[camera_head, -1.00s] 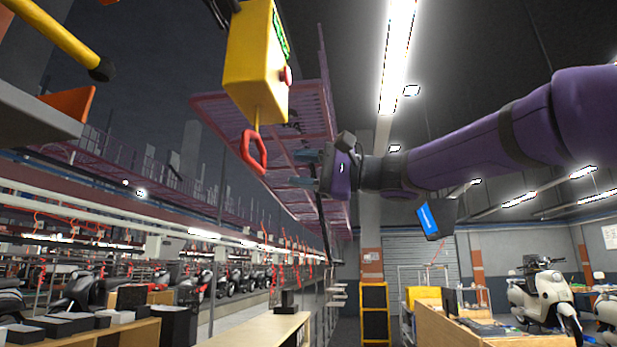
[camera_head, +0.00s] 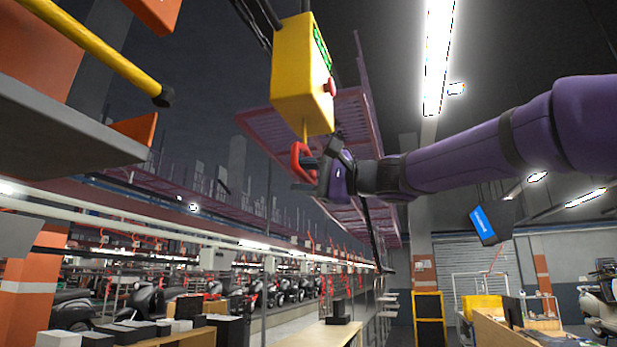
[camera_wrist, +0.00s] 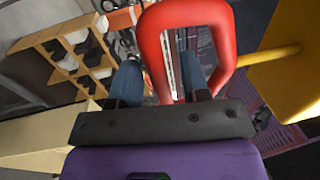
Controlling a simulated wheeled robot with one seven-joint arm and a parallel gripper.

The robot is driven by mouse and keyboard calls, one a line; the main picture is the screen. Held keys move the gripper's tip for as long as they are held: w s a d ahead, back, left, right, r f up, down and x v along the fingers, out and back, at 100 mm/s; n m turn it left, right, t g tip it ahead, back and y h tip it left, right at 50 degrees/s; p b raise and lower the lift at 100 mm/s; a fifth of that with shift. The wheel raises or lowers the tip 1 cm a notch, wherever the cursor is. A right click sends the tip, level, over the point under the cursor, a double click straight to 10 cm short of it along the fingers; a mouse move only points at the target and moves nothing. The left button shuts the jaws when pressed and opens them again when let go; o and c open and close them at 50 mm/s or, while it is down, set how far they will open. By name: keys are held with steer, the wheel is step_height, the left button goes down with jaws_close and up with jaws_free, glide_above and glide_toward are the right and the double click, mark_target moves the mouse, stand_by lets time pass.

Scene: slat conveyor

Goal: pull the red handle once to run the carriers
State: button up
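The red handle (camera_head: 297,160) is a loop hanging on a yellow rod below a yellow control box (camera_head: 297,90). My gripper (camera_head: 304,174) is at the handle's lower part in the head view. In the wrist view the handle (camera_wrist: 185,13) fills the upper middle. The two blue fingers of my gripper (camera_wrist: 160,84) stand apart, one outside the loop and one inside it. The near bar of the loop lies between them, with gaps showing, so the gripper looks open around it. The carriers cannot be made out clearly.
A red button (camera_head: 329,86) sits on the box's side. A pink overhead grating (camera_head: 355,115) is behind my gripper. A yellow bar (camera_head: 95,50) and a grey ledge (camera_head: 60,125) are at the upper left. A wooden table (camera_head: 320,335) stands below.

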jaws_close()
step_height(320, 180, down, 6)
stand_by(0.6)
steer(key=shift+r, duration=3)
steer(key=shift+o, duration=0.2)
jaws_free()
steer(key=shift+d, duration=0.1)
steer(key=v, duration=0.9)
